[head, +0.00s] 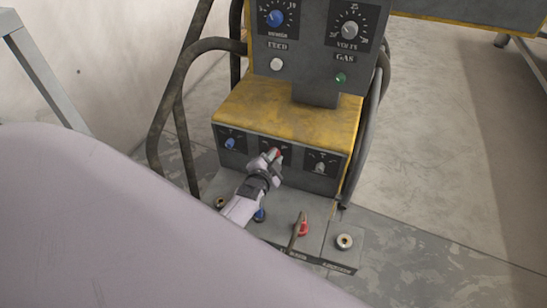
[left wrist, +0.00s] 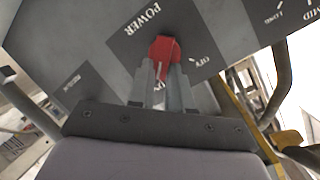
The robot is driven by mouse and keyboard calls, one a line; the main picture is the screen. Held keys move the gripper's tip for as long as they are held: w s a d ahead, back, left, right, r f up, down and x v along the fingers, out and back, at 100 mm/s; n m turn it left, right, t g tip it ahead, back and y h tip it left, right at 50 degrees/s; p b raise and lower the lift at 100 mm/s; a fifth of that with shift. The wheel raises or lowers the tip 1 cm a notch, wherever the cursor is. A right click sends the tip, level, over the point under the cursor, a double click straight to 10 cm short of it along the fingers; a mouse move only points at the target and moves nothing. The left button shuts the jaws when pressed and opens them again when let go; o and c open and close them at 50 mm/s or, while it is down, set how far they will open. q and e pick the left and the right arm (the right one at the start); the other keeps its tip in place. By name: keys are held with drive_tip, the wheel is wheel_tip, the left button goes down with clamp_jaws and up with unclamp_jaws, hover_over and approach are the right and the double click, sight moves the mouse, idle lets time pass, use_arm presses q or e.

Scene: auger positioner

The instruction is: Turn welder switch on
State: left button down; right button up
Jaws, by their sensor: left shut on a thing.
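The welder (head: 290,105) is a dark grey machine with a worn yellow shelf. Its red power switch (head: 279,154) is the middle knob on the lower front panel. In the left wrist view the red switch (left wrist: 165,48) sits on a dark plate marked POWER, with OFF to its right. My left gripper (head: 271,157) reaches the panel from the front and is shut on the switch. Both fingers (left wrist: 163,80) show on either side of the knob in the wrist view. They partly hide the lower label and the switch's pointer direction. My right gripper is not in view.
A blue knob (head: 231,143) and a grey knob (head: 320,167) flank the switch. Thick cables (head: 170,105) loop at the welder's left. A red connector (head: 302,228) with a cable stands on the lower ledge. Open floor lies right.

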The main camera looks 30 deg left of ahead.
use_arm(q)
drive_tip(key=c, duration=1.1)
unclamp_jaws()
drive_tip(key=shift+w, duration=0.1)
drive_tip(key=shift+o, duration=0.2)
drive_tip(key=shift+s+r, duration=0.1)
drive_tip(key=shift+s, duration=0.1)
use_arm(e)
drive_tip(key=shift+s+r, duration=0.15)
